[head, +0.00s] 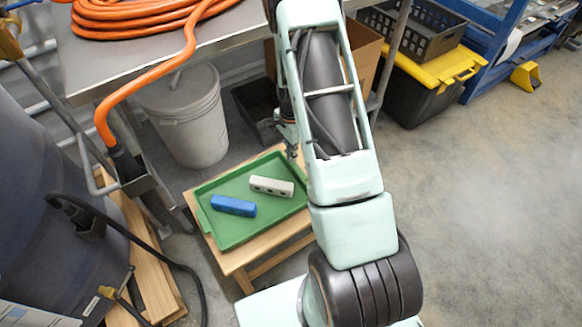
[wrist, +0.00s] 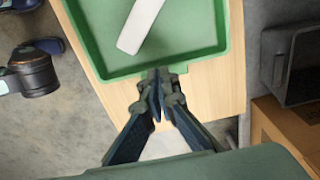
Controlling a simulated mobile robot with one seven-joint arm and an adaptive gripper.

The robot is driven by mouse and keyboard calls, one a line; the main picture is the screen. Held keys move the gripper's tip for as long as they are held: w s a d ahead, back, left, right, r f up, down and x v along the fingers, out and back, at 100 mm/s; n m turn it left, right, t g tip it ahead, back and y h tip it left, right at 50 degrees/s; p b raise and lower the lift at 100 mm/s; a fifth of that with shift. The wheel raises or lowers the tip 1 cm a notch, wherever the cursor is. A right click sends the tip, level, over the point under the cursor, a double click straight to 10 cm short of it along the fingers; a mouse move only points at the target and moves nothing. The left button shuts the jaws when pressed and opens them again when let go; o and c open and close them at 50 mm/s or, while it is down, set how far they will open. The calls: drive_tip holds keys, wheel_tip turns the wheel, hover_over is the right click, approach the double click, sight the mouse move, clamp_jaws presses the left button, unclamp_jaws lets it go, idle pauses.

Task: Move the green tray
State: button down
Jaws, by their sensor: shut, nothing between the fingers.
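The green tray (head: 232,182) lies flat on a small wooden table (head: 236,260). A blue block (head: 233,206) and a pale grey block (head: 271,186) lie in it. In the wrist view the tray (wrist: 215,58) fills the upper middle, with the pale block (wrist: 141,25) inside; the blue block is out of that picture. My gripper (wrist: 158,76) is shut and empty, its fingertips overlapping the tray's near rim in the picture. Whether they touch it I cannot tell. In the head view my arm partly hides the gripper (head: 291,148) at the tray's far right edge.
A metal bench (head: 165,42) with an orange hose (head: 140,88) stands behind the table. A white bucket (head: 188,118) and a dark crate (head: 258,108) are beneath it. A large dark vessel (head: 50,200) with a black cable is at left. Open floor (head: 480,200) lies to the right.

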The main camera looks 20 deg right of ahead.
drive_tip(key=b, duration=0.2)
approach(292, 180)
wheel_tip(292, 180, down, 6)
drive_tip(key=shift+a+r, duration=0.1)
drive_tip(key=shift+r, duration=0.15)
drive_tip(key=w+d+b, duration=0.1)
drive_tip(key=d, duration=0.4)
drive_tip(key=w+d+b, duration=0.1)
drive_tip(key=d+b, duration=0.1)
drive_tip(key=d, duration=0.3)
drive_tip(key=w+d+b, duration=0.1)
drive_tip(key=d+b, duration=0.1)
drive_tip(key=d, duration=0.3)
drive_tip(key=shift+d+f, duration=0.1)
drive_tip(key=shift+d, duration=0.5)
drive_tip(key=shift+r, duration=0.2)
wheel_tip(292, 180, up, 10)
drive_tip(key=p, duration=0.5)
drive_tip(key=shift+p, duration=0.3)
drive_tip(key=shift+s+f, duration=0.1)
